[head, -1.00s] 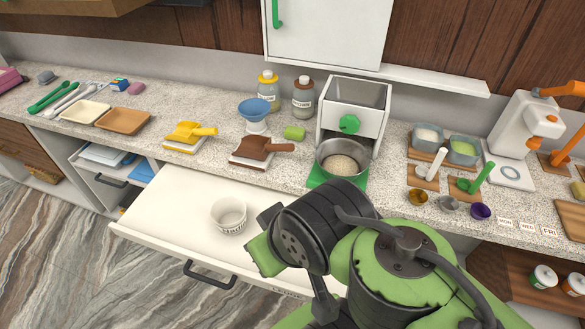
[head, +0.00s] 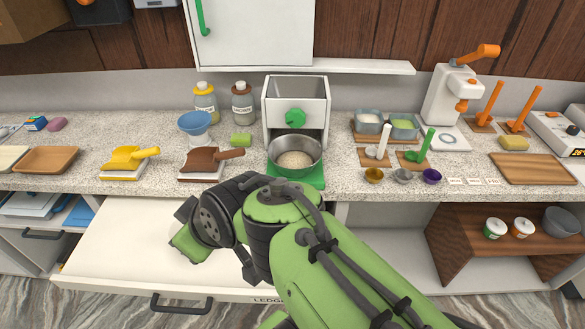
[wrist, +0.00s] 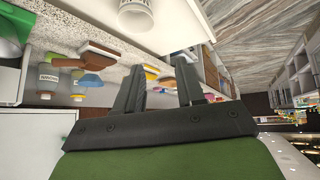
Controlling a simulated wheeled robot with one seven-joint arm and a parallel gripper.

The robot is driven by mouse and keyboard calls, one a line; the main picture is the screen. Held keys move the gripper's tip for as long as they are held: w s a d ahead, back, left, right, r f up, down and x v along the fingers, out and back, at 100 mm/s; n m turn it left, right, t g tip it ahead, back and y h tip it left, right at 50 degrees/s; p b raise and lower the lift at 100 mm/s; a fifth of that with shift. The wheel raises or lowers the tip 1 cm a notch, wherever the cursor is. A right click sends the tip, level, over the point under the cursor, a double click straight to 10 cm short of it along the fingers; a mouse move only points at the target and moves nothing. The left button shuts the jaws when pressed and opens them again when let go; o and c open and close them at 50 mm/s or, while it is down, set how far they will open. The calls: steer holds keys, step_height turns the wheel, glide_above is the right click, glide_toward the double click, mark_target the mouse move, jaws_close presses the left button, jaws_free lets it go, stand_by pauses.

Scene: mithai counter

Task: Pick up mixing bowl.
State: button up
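A plain grey bowl (head: 561,222) sits on the lower wooden shelf at the far right. A steel bowl (head: 294,172) with pale grain in it stands on a green mat under the white mill on the counter. My gripper is hidden behind my wrist in the head view, over the open drawer, well left of the grey bowl. In the wrist view my gripper (wrist: 162,78) has its two dark fingers apart, with nothing held between them.
The open white drawer (head: 120,240) juts out below the counter. A white cup (wrist: 136,18) in it shows in the wrist view. A green-labelled jar (head: 495,228) and an orange-labelled jar (head: 522,227) stand left of the grey bowl. Scoops and small cups crowd the counter.

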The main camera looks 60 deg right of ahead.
steer(key=d+f+m+t+h+b, duration=0.1)
steer(key=d+f+h+b, duration=0.15)
steer(key=d, duration=0.35)
steer(key=d+f+m+t+h+b, duration=0.1)
steer(key=d+f+b, duration=0.3)
steer(key=d, duration=0.3)
steer(key=s+d+f+m+h+b, duration=0.15)
steer(key=s+d+h+b, duration=0.35)
steer(key=d, duration=0.6)
steer(key=p, duration=0.1)
glide_toward(271, 157)
steer(key=shift+m, duration=0.25)
steer(key=x, duration=0.4)
steer(key=shift+w+d, duration=0.1)
steer(key=shift+w, duration=0.05)
jaws_close()
